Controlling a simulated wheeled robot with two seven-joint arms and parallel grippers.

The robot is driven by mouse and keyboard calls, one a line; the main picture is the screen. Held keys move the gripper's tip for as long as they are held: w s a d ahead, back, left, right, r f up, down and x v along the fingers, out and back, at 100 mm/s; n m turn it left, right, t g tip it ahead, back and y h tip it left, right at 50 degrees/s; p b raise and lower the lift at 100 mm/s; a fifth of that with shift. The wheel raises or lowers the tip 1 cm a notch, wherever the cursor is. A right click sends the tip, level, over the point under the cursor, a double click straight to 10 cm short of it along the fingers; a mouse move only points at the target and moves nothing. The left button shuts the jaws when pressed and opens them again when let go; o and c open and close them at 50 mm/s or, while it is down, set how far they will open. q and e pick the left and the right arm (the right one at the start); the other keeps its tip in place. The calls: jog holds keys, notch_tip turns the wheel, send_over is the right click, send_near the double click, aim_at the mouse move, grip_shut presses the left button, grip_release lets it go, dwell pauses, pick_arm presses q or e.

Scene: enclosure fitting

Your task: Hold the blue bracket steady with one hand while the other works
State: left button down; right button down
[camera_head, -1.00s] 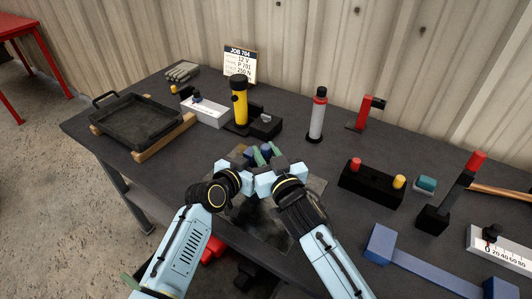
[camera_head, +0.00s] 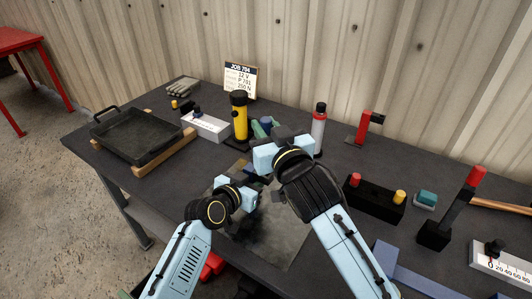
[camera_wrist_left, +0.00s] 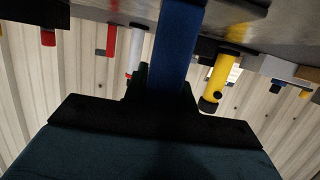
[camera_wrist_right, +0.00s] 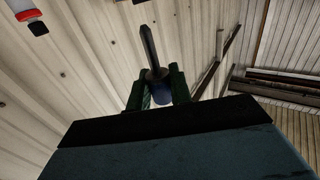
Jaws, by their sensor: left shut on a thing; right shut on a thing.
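The blue bracket (camera_wrist_left: 178,50) shows in the left wrist view as a blue bar running up between my left gripper's fingers (camera_wrist_left: 160,85). My left gripper (camera_head: 256,181) is shut on it above the dark mat; in the head view the bracket is mostly hidden. My right gripper (camera_head: 264,130) is raised farther back, apart from the left one, and is shut on a tool. In the right wrist view this tool (camera_wrist_right: 152,52) has a dark pointed shaft and a blue lower part between the green fingers (camera_wrist_right: 158,88).
A yellow flashlight (camera_head: 239,116) and a red-topped white cylinder (camera_head: 318,127) stand close behind my right gripper. A black tray (camera_head: 135,137) is at left. A black block with red and yellow knobs (camera_head: 373,200) and a blue T-shaped piece (camera_head: 384,252) are at right. A dark mat (camera_head: 268,235) lies in front.

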pick_arm(q)
jog(key=shift+f, duration=0.1)
pick_arm(e)
notch_tip(320, 180, up, 6)
jog(key=shift+r, duration=0.15)
pick_arm(q)
jog(key=c, duration=1.1)
grip_release()
jog(key=shift+o, duration=0.2)
